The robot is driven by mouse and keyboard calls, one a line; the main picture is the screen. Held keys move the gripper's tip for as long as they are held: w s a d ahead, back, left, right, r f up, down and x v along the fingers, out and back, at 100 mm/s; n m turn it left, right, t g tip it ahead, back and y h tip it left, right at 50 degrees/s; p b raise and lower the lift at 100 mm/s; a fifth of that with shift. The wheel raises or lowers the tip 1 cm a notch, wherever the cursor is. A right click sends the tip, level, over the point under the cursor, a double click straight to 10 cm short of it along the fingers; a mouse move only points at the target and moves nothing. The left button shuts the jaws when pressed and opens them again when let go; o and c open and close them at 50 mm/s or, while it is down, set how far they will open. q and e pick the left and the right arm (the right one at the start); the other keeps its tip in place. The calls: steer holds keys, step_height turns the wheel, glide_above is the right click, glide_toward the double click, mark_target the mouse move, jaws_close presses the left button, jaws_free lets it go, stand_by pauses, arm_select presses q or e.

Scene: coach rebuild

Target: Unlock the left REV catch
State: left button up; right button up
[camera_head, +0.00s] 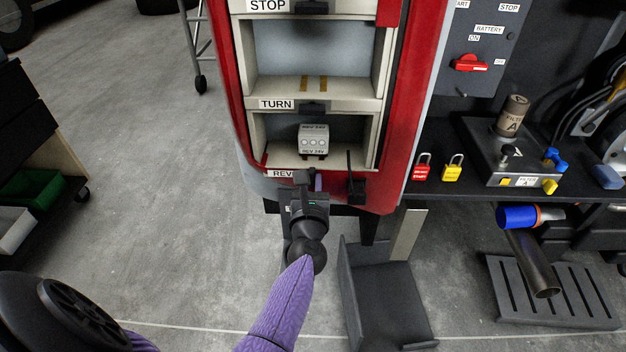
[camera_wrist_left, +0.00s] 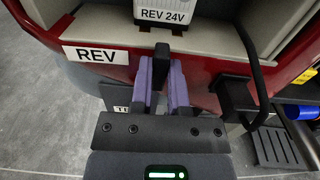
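The left REV catch (camera_wrist_left: 162,52) is a dark upright lever just below the REV 24V unit. My left gripper (camera_wrist_left: 161,68) has its two purple fingers on either side of it, with little or no gap showing, so it looks shut on the lever. In the head view the gripper (camera_head: 312,182) is at the lower front edge of the red cabinet and hides most of this catch. The right REV catch (camera_head: 356,188) is a black block with a thin bar standing up; it also shows in the left wrist view (camera_wrist_left: 236,96). My right gripper is out of view.
The grey REV 24V unit (camera_head: 313,141) sits in the lowest bay, above the REV label (camera_wrist_left: 96,55). A black bench (camera_head: 440,192) with red (camera_head: 423,168) and yellow (camera_head: 452,169) padlocks stands to the right.

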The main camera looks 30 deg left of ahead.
arm_select(q)
jaws_close()
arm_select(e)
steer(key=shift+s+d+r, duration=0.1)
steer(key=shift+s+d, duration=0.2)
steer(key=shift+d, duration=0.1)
